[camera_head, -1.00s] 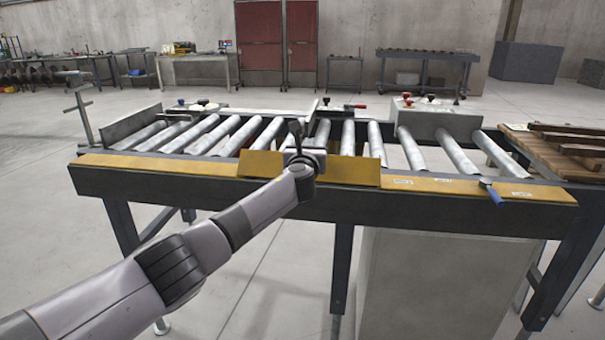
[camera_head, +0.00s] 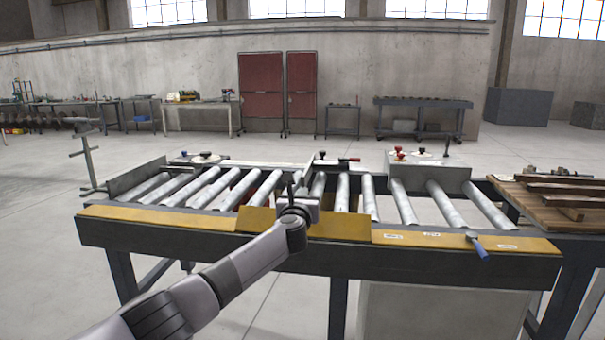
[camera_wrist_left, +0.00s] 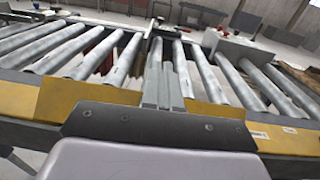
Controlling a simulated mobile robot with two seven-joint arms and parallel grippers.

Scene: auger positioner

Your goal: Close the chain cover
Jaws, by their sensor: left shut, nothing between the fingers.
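The chain cover (camera_head: 340,225) is the raised yellow plate in the middle of the roller table's front edge. It stands tilted above the flat yellow strip beside it. In the left wrist view the chain cover (camera_wrist_left: 75,97) shows on both sides of my fingers, and its middle is hidden by my wrist. My left gripper (camera_head: 297,190) is shut and empty, reaching over the cover toward the rollers. In the left wrist view my left gripper (camera_wrist_left: 166,70) has its fingers together above the rollers. Whether it touches the cover cannot be told. My right gripper is not in view.
The metal rollers (camera_head: 408,203) lie behind the cover. A blue-handled tool (camera_head: 478,247) lies on the yellow strip at the right. Wooden beams (camera_head: 565,190) rest on a pallet at the far right. A grey box (camera_head: 430,176) stands behind the rollers.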

